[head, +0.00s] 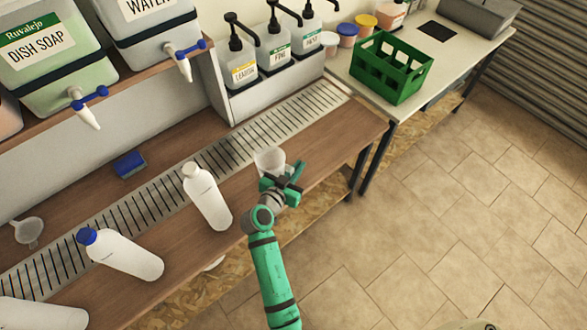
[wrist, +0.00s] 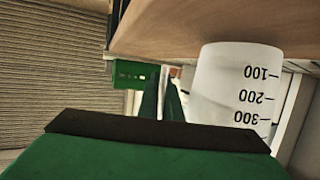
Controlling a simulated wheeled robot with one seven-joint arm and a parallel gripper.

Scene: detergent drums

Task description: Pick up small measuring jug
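The small measuring jug (head: 268,160) is a translucent white cup near the front edge of the wooden counter (head: 318,137), between the slotted drain strip and my arm. In the wrist view, which is upside down, the jug (wrist: 235,85) shows large 100, 200 and 300 marks and appears upright on the wood. My gripper (head: 294,174) is beside the jug, on its right in the head view. In the wrist view its green fingers (wrist: 163,95) stand close together, left of the jug, with a narrow pale strip between them. Whether that strip is the jug's handle or background is unclear.
A white bottle (head: 207,197) stands left of the jug; a blue-capped bottle (head: 123,255) is farther left. Pump bottles (head: 273,48) stand behind the drain strip (head: 215,160). A green crate (head: 391,68) sits on the side table. A blue sponge (head: 130,164) and a funnel (head: 28,231) lie left.

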